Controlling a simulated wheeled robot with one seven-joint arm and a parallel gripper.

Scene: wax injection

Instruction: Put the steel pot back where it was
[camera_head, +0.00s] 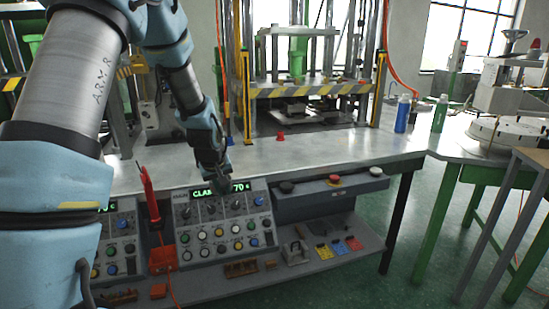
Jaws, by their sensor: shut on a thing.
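My gripper (219,178) is at the front edge of the steel bench (330,148), pointing down in front of the lit display of the control panel (265,222). It is dark and small here. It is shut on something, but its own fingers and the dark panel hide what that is. I cannot make out a steel pot for certain in this view. A small dark-topped vessel-like shape (514,36) stands on the pale machine at the far right; I cannot tell what it is.
A blue bottle (402,114) and a green bottle (440,113) stand at right. A red tool (150,195) hangs left of the panel.

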